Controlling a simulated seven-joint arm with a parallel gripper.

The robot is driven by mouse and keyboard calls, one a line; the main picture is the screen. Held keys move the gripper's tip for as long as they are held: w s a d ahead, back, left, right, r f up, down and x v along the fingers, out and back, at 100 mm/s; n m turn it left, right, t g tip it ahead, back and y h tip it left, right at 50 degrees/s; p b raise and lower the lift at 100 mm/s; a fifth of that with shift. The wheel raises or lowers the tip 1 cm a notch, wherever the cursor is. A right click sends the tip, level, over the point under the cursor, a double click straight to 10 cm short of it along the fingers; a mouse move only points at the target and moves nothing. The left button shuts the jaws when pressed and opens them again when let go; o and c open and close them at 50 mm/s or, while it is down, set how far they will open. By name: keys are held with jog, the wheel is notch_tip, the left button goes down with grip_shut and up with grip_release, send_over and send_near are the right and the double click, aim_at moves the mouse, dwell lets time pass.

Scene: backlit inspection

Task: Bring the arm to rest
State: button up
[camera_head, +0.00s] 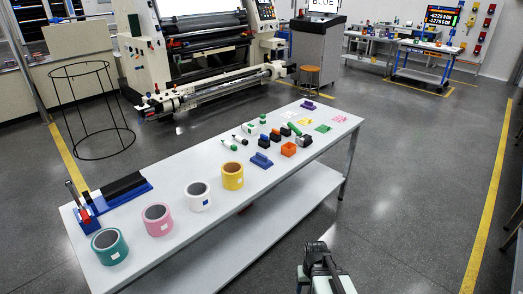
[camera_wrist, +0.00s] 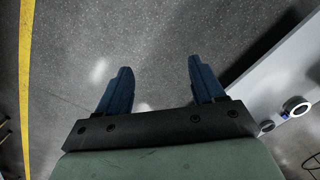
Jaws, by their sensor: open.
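My gripper (camera_wrist: 157,82) shows in the wrist view with its two blue fingers wide apart. It is open and nothing is between the fingers; grey floor lies behind them. In the head view my arm's end (camera_head: 318,262) is at the bottom, right of the white table (camera_head: 170,262) and apart from it. The fingertips are hard to make out in that view. The table also shows at the right of the wrist view (camera_wrist: 258,88).
The table carries teal (camera_head: 110,246), pink (camera_head: 157,219), white (camera_head: 198,196) and yellow (camera_head: 232,176) rolls, a blue fixture (camera_head: 124,190) and several small items. A large machine (camera_head: 200,45), a stool (camera_head: 308,72) and a wire frame (camera_head: 107,152) stand behind.

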jog(key=s+f+g, duration=0.3)
jog(key=s+f, duration=0.5)
jog(key=s, duration=0.5)
jog(key=s+f+g, duration=0.3)
jog(key=s+f, duration=0.5)
jog(key=s, duration=0.5)
jog(key=shift+s+f, duration=0.35)
jog(key=shift+f, duration=0.05)
